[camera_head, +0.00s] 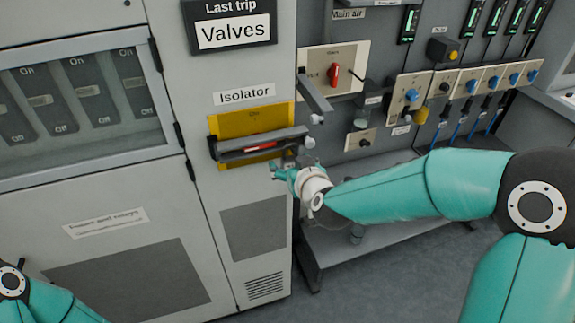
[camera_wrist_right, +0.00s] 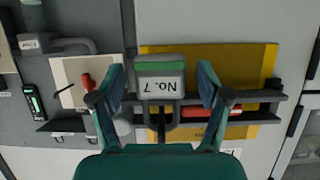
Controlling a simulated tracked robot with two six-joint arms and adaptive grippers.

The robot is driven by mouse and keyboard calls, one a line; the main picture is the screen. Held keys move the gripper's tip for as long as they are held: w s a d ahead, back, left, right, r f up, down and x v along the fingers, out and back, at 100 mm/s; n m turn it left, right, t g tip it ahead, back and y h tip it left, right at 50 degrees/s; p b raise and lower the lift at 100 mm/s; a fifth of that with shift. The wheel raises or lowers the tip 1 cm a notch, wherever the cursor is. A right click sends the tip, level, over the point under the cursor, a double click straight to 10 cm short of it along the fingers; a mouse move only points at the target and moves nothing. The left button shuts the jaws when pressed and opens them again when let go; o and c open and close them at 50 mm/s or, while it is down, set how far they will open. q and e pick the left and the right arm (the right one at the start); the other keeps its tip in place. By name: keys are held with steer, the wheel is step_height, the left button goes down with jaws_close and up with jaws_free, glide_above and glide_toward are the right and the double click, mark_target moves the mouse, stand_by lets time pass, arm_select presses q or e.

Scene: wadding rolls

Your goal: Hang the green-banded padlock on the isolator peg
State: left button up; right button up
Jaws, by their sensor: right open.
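The green-banded padlock (camera_wrist_right: 160,85) is marked "No. 7" and shows upside down in the right wrist view, between the fingers of my right gripper (camera_wrist_right: 163,95). The fingers are spread, with a gap on each side of the padlock's body. Its grey shackle lies over the dark bar of the isolator (camera_wrist_right: 255,60). I cannot make out the peg or tell whether the shackle is around it. In the head view my right gripper (camera_head: 284,174) is just below the right end of the yellow isolator plate (camera_head: 235,122). The padlock is hard to make out there. My left gripper is out of view.
A grey bar with a red handle (camera_head: 260,147) crosses the isolator plate. A grey lever (camera_head: 314,95) juts out to its right. Panels with a red switch (camera_head: 334,74) and several blue knobs fill the right wall. A grey shelf (camera_head: 340,240) stands below.

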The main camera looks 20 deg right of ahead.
steer(key=v, duration=1.1)
steer(key=s+d+f+g, duration=0.1)
steer(key=s+f+g, duration=0.15)
steer(key=f, duration=0.95)
steer(key=s+d+f+g, duration=0.15)
steer(key=f+g, duration=0.25)
steer(key=f, duration=0.9)
steer(key=s+a+f+m+g+y, duration=0.1)
steer(key=s+a+f+g, duration=0.2)
steer(key=s+f, duration=0.3)
steer(key=s+a+f+m+g+y, duration=0.1)
steer(key=s+a+f+g+y, duration=0.1)
steer(key=s+a+f, duration=0.3)
steer(key=s+f+g, duration=0.1)
steer(key=s+f, duration=0.1)
steer(key=s, duration=0.1)
steer(key=shift+s+f+m+y, duration=0.3)
steer(key=shift+s+f, duration=0.05)
steer(key=shift+c, duration=0.2)
